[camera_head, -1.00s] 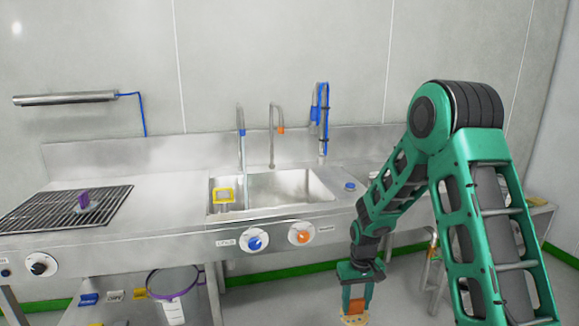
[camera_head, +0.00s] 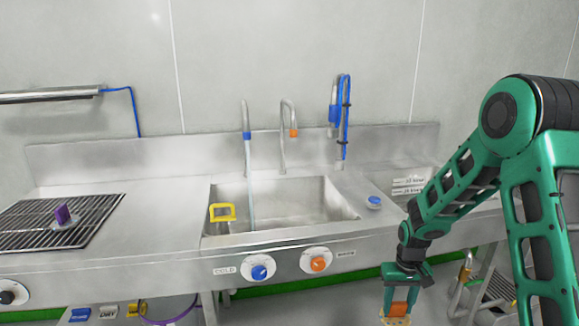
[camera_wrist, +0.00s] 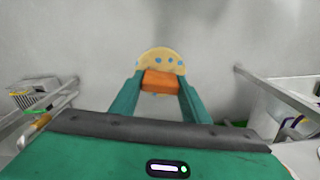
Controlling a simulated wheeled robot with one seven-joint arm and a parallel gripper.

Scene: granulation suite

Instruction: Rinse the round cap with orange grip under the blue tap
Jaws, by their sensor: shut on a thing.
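The round cap (camera_wrist: 162,61) is a pale yellow disc with blue dots and an orange grip. My gripper (camera_wrist: 157,82) is shut on the orange grip, with the disc beyond the fingertips. In the head view my gripper (camera_head: 400,300) hangs low at the bottom edge, right of the sink and in front of the counter, holding the cap (camera_head: 397,320), which is partly cut off. The blue tap (camera_head: 247,135) is a grey spout with a blue band at the sink's back left. A thin pale water stream (camera_head: 250,200) falls from it into the sink (camera_head: 300,205).
An orange-banded tap (camera_head: 292,130) and a blue hose sprayer (camera_head: 343,115) stand beside the blue tap. A yellow-framed item (camera_head: 222,212) sits in the sink's left. Blue (camera_head: 259,272) and orange (camera_head: 317,263) knobs project from the front. A purple-gripped piece (camera_head: 65,217) rests on the left rack.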

